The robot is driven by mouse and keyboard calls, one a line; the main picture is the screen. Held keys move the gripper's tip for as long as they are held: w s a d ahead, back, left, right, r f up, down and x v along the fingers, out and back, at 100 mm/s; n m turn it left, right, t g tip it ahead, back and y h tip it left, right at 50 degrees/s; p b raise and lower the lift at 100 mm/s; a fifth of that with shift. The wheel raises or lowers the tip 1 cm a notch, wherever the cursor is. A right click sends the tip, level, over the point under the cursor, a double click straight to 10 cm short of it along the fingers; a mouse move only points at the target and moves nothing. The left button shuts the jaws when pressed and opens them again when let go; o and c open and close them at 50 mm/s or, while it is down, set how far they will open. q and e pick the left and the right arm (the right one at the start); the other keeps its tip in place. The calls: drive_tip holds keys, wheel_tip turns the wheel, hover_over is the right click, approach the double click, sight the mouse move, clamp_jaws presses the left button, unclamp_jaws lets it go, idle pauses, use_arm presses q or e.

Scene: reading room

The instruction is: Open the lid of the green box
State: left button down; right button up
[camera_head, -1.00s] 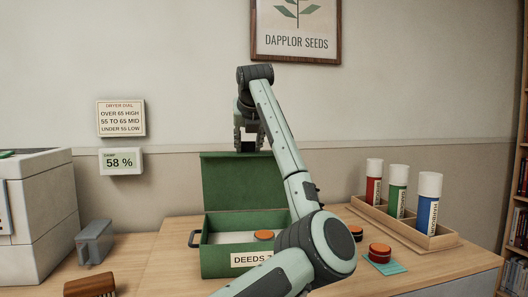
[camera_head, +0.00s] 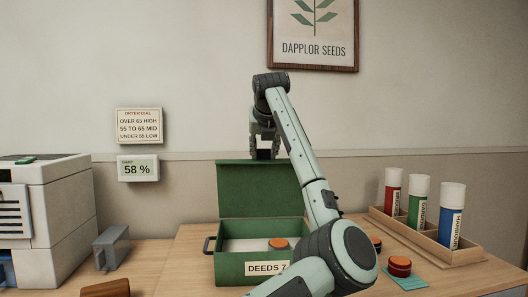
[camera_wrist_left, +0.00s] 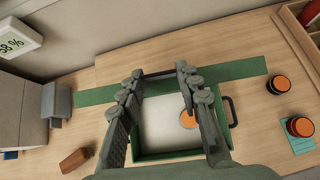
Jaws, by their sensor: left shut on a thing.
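The green box (camera_head: 232,268), labelled DEEDS 7, stands on the wooden table with its lid (camera_head: 260,190) raised about upright at the back. A pale lining and an orange-topped round piece (camera_head: 278,244) show inside it. My left gripper (camera_head: 265,153) is at the middle of the lid's top edge, shut on the lid. In the left wrist view the lid (camera_wrist_left: 245,68) shows as a green strip behind the fingers (camera_wrist_left: 160,75), with the open box (camera_wrist_left: 165,155) below. My left forearm hides part of the box's right side. My right gripper is not in view.
A rack (camera_head: 430,243) with red, green and blue tubes stands at the right. An orange-topped round piece (camera_head: 400,266) sits on a teal card nearby. A grey holder (camera_head: 111,248), a brown wooden block (camera_head: 106,288) and a pale machine (camera_head: 45,225) are at the left.

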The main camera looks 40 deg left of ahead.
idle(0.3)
use_arm(q)
drive_tip(key=c, duration=1)
unclamp_jaws()
drive_tip(key=shift+c, duration=0.2)
drive_tip(key=shift+d+r, duration=0.1)
drive_tip(key=v, duration=1.2)
drive_tip(key=shift+c, duration=0.3)
